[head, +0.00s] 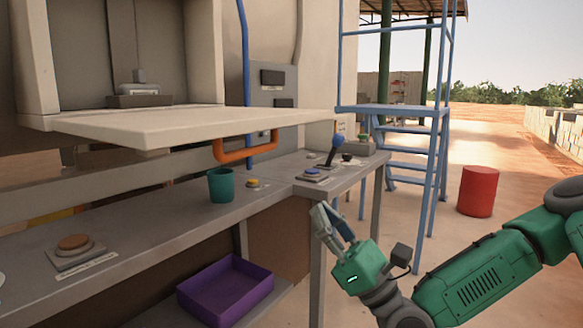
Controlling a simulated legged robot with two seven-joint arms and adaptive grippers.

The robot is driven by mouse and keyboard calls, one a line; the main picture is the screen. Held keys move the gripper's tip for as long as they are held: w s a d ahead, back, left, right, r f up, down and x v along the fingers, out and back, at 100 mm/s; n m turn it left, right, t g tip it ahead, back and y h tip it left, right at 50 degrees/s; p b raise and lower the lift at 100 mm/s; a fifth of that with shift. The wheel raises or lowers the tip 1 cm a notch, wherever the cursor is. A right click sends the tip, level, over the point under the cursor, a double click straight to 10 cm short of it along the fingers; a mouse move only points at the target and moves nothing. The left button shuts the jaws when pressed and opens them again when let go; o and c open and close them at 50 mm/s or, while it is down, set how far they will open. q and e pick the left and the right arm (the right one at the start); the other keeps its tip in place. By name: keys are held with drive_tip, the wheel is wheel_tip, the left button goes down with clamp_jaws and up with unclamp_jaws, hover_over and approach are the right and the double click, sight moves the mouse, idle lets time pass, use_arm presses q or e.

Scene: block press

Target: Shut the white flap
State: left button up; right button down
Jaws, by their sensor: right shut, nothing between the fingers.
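The white flap (190,124) hangs open, lying about level out from the front of the machine's recess (130,50). An orange handle (247,148) hangs under its right part. My right gripper (322,212) is shut and empty. It is beside the front edge of the grey counter, below and to the right of the handle and apart from it. My left gripper is not in view.
A teal cup (221,185), a yellow button (253,184) and a blue-knobbed lever (335,148) stand on the counter (150,215). A purple tray (225,290) sits below. A blue ladder frame (437,170) and red drum (478,191) stand at right.

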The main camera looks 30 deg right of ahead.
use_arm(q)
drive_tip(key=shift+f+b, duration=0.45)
use_arm(e)
drive_tip(key=s+r+x, duration=0.2)
drive_tip(key=x, duration=1)
drive_tip(key=shift+w+d+r, duration=0.2)
drive_tip(key=shift+w+r, duration=0.05)
drive_tip(key=shift+w, duration=0.05)
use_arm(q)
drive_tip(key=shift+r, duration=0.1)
use_arm(e)
drive_tip(key=shift+r, duration=0.1)
